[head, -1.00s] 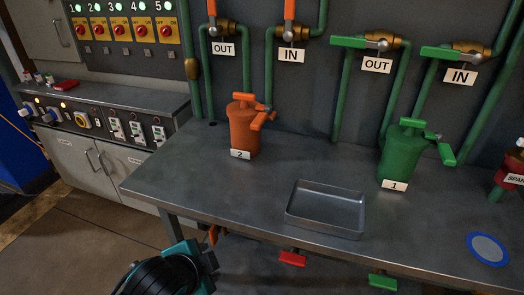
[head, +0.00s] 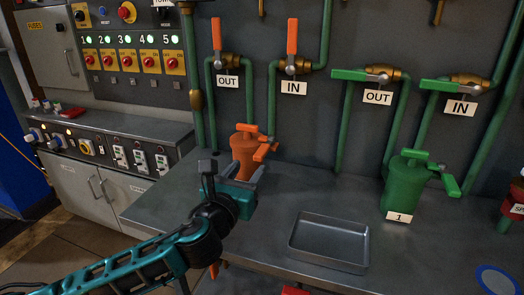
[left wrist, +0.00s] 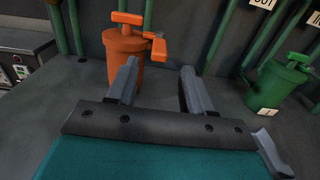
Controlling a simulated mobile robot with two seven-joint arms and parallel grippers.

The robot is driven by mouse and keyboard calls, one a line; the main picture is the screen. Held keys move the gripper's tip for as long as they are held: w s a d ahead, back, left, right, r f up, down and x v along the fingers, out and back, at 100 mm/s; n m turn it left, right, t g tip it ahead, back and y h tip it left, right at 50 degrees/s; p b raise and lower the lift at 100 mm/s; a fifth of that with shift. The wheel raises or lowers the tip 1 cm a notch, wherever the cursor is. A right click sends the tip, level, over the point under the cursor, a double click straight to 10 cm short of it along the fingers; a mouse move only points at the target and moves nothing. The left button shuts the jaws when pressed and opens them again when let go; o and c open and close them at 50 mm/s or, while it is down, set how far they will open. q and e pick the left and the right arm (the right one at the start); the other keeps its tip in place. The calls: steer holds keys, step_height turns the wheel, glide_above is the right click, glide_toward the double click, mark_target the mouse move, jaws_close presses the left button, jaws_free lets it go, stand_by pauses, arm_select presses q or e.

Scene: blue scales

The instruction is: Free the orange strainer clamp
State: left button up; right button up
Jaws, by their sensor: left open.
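The orange strainer (head: 254,160) stands upright on the grey workbench. Its clamp (head: 263,151) is an orange handle at the upper right of the body, and an orange bar (head: 248,127) lies across the top. In the left wrist view the strainer (left wrist: 121,65) is beyond the fingers at upper left, with the clamp (left wrist: 158,46) at its right. My left gripper (head: 232,172) is open and empty. It is in front of the strainer and covers its lower part in the head view. No contact with the clamp shows. My right gripper is not in view.
A grey metal tray (head: 329,243) lies on the bench to the right. A green strainer (head: 404,187) labelled 1 stands farther right. Green pipes with valves marked OUT and IN run up the wall behind. A round blue-rimmed plate (head: 497,279) lies at lower right.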

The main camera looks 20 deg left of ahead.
mark_target(267, 143)
arm_select(q)
steer(key=w+b, duration=0.1)
steer(key=w, duration=0.9)
steer(key=shift+w+d, duration=0.15)
steer(key=shift+w, duration=0.05)
jaws_close()
